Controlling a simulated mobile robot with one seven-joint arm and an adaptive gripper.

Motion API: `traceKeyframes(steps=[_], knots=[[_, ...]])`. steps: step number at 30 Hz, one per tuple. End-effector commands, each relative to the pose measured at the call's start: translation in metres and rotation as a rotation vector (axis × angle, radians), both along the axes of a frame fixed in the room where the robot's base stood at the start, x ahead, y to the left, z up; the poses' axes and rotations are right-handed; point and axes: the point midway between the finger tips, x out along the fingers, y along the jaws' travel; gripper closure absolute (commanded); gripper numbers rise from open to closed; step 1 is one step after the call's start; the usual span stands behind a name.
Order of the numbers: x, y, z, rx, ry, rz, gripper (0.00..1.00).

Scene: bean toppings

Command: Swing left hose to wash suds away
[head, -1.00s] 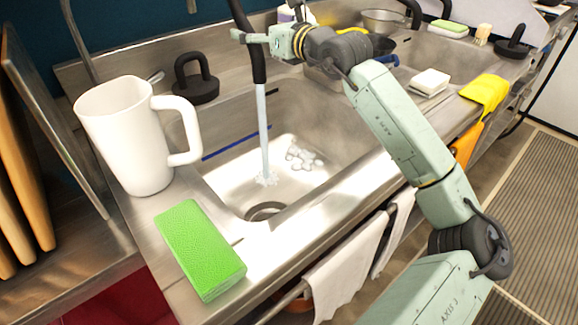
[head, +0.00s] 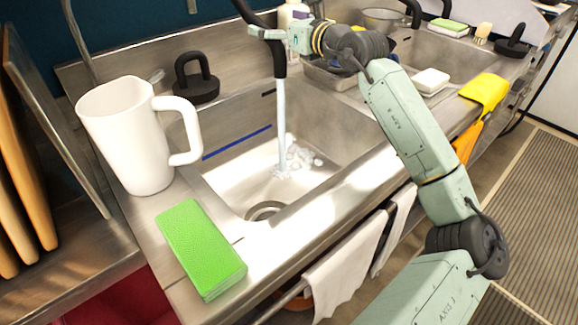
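The black hose (head: 268,36) hangs over the left sink basin (head: 335,135), and a water stream (head: 282,120) runs down from its end. The water lands on the basin floor at the left edge of a small patch of white suds (head: 303,157). The drain (head: 264,210) lies at the front left of the basin. My gripper (head: 262,32) is at the hose, with its fingers at the hose's upper part. The fingers are small and partly hidden, so I cannot tell whether they are closed on it or only touch it.
A white mug (head: 125,140) and a green sponge (head: 200,250) stand on the counter left of the basin. A black-handled stopper (head: 195,85) is behind it. A white sponge (head: 431,80) and yellow gloves (head: 484,90) lie to the right. A towel (head: 345,265) hangs in front.

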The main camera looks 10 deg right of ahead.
Motion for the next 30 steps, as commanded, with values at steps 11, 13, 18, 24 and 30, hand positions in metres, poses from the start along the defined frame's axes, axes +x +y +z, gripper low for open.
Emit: traceKeyframes(steps=[11, 13, 18, 24, 30], knots=[[0.016, -0.02, 0.001, 0.003, 0.001, -0.001, 0.07], [0.02, -0.024, 0.001, 0.003, 0.001, -0.002, 0.07], [0.027, -0.033, 0.001, 0.003, 0.002, 0.0, 0.07], [0.036, -0.044, 0.001, 0.004, 0.001, -0.002, 0.07], [0.038, -0.05, 0.0, 0.0, 0.0, -0.001, 0.07]])
